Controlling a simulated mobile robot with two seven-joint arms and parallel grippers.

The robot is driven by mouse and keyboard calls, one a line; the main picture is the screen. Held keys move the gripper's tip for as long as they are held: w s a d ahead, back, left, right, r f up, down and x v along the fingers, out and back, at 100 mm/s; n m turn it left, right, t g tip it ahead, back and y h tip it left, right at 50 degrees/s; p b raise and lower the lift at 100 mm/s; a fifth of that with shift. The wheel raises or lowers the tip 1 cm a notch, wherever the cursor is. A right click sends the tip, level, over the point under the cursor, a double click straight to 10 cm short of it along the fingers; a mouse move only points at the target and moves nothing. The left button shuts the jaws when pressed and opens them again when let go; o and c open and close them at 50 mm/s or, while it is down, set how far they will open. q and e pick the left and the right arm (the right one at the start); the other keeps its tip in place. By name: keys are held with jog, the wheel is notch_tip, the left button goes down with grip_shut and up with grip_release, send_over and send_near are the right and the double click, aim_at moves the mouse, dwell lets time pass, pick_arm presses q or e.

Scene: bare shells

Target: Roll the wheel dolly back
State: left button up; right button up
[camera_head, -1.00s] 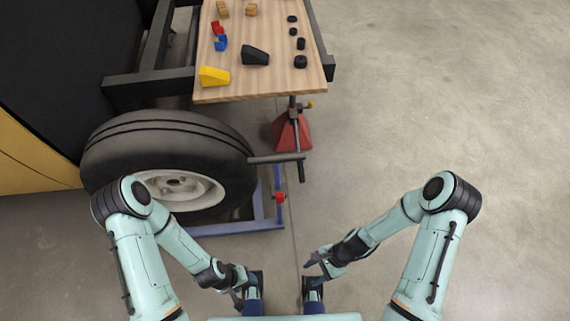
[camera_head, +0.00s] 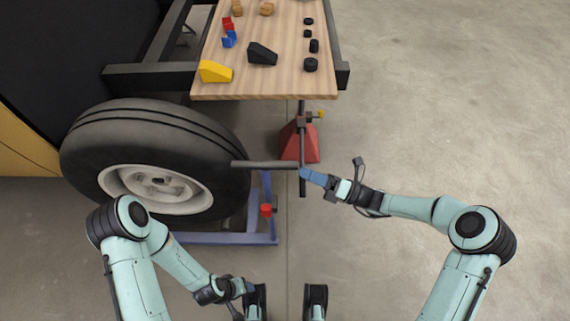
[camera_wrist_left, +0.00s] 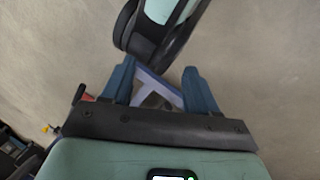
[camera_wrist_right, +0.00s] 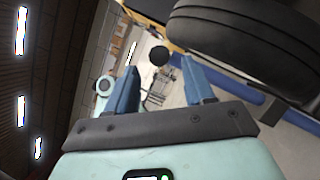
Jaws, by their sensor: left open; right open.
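The wheel dolly (camera_head: 215,239) is a low blue frame on the floor. A black tyre with a pale rim (camera_head: 150,150) stands on it at the left. A dark bar (camera_head: 265,164) reaches right from the tyre to an upright-looking dark crossbar (camera_head: 302,150). My right gripper (camera_head: 308,174) is open at the crossbar's lower part; I cannot tell whether it touches it. In the right wrist view, a dark round end (camera_wrist_right: 159,55) shows between its open fingers, with the tyre (camera_wrist_right: 245,45) at upper right. My left gripper (camera_head: 246,288) is open and empty, low near my base.
A wooden-topped bench (camera_head: 270,85) with coloured wedges and small black parts stands at the back. A red stand (camera_head: 300,145) is on the floor under its front edge, close behind my right gripper. The floor to the right is clear.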

aim_at(285, 165)
jog(key=x, duration=0.7)
jog(key=shift+a+b, duration=0.1)
jog(key=shift+b, duration=0.3)
grip_shut()
